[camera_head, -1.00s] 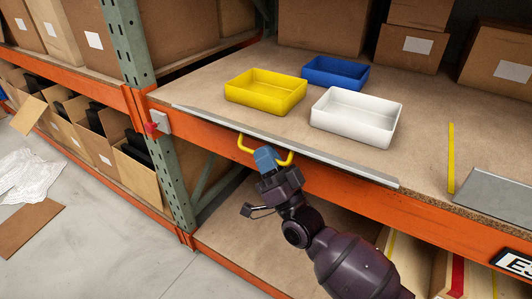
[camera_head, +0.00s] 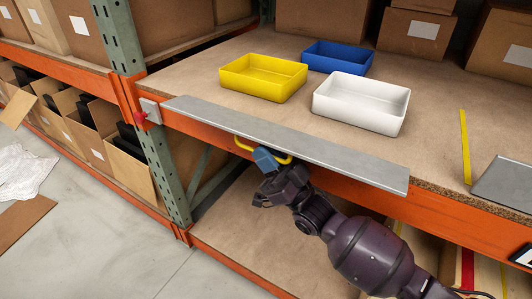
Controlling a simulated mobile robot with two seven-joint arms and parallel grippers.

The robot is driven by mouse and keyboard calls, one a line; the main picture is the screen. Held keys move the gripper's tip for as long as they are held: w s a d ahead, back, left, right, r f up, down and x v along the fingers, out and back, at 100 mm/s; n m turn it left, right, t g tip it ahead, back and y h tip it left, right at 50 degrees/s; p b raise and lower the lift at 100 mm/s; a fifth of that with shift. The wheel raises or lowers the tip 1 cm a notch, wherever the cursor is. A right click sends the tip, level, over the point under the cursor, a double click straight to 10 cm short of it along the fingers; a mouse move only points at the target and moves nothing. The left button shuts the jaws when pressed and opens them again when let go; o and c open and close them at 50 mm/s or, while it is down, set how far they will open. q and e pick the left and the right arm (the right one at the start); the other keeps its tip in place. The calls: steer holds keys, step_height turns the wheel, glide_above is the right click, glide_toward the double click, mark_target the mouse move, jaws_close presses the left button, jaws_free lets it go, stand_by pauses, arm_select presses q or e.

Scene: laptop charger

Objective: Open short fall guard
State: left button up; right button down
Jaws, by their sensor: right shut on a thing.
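The short fall guard is a long grey metal flap (camera_head: 285,143) along the front edge of the shelf. It is tilted outward, with its broad face showing. Its yellow handle (camera_head: 243,144) shows below the flap's front edge. My right gripper (camera_head: 264,158) is shut on the yellow handle, under the flap; its blue fingertips are partly hidden by the handle and flap. My left gripper is not in view.
Yellow (camera_head: 263,83), blue (camera_head: 337,57) and white (camera_head: 360,103) bins stand on the shelf behind the flap. A red latch on a grey block (camera_head: 149,112) is at the flap's left end. Another grey guard (camera_head: 505,183) lies at right, past a yellow strip (camera_head: 465,147). Cardboard boxes stand behind.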

steer(key=shift+r, duration=0.15)
steer(key=c, duration=1.5)
jaws_free()
steer(key=shift+s+d+f, duration=0.15)
steer(key=shift+d+f, duration=0.1)
steer(key=shift+f, duration=0.15)
steer(key=v, duration=1)
steer(key=shift+a, duration=0.1)
